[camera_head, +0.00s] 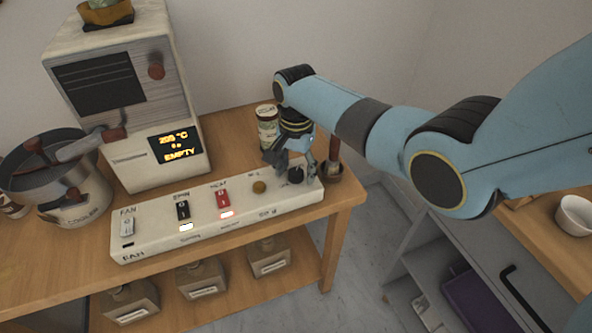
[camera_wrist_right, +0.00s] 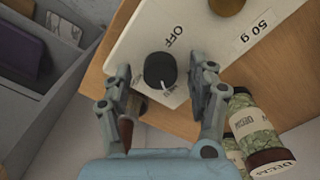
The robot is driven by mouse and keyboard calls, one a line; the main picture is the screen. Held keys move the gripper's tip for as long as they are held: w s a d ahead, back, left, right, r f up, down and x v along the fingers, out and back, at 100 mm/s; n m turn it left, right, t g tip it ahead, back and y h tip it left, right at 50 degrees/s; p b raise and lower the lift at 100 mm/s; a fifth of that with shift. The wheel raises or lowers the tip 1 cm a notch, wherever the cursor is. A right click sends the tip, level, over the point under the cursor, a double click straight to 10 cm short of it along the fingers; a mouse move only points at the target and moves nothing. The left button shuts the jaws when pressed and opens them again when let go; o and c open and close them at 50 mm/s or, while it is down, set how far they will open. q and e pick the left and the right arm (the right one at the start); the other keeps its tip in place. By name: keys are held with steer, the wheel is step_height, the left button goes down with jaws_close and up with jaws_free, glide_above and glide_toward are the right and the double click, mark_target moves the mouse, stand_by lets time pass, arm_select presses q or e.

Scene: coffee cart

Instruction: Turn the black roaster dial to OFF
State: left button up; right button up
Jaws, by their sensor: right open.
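The black roaster dial (camera_head: 296,175) sits at the right end of the white control panel (camera_head: 153,240). In the right wrist view the dial (camera_wrist_right: 160,70) stands between the two fingers, with the word OFF printed beside it and smaller lettering on its other side. My left gripper is not in view.
A labelled jar (camera_head: 267,127) stands behind the panel, and a wooden-handled tool (camera_head: 334,158) stands beside its right end. The roaster (camera_head: 140,90) and a metal cooler pot (camera_head: 60,180) are at left. The panel also carries a brass knob (camera_head: 259,187) and several switches.

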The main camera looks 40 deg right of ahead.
steer(key=c, duration=1.2)
steer(key=shift+o, duration=0.2)
